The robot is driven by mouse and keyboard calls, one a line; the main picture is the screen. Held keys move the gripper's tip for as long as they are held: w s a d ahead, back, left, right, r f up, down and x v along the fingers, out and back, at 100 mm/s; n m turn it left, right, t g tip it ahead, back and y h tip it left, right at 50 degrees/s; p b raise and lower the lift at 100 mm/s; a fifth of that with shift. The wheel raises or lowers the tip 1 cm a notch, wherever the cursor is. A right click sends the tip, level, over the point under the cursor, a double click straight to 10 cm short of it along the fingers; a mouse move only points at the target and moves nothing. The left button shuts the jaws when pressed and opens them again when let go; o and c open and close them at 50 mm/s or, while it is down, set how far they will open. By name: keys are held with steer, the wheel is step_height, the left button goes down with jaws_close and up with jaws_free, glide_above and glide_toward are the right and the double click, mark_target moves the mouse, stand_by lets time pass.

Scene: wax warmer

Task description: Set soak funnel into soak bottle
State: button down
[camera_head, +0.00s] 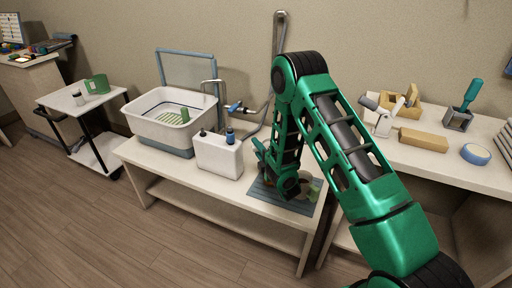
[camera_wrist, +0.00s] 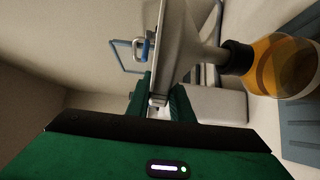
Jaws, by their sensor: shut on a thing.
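In the wrist view, my gripper (camera_wrist: 160,103) is shut on the pale grey soak funnel (camera_wrist: 178,45) at its wide part. The funnel narrows toward the dark neck of the amber soak bottle (camera_wrist: 285,66). The spout's end meets the dark neck (camera_wrist: 237,57) in this view; I cannot tell whether it is inside or just at the mouth. In the head view, my arm hides the funnel and most of the bottle above the mat (camera_head: 268,196).
A white jug (camera_head: 219,156) and a white basin (camera_head: 165,118) with a green rack stand left on the bench. A tap with a blue handle is behind them. A side table at right holds a wooden block (camera_head: 423,140) and blue tape (camera_head: 476,154). A small cart (camera_head: 70,102) stands far left.

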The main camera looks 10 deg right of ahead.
steer(key=shift+f, duration=1)
stand_by(0.3)
steer(key=c, duration=1.2)
jaws_free()
steer(key=shift+s+d, duration=0.1)
steer(key=shift+s, duration=0.1)
steer(key=shift+s, duration=0.3)
steer(key=shift+v, duration=1.8)
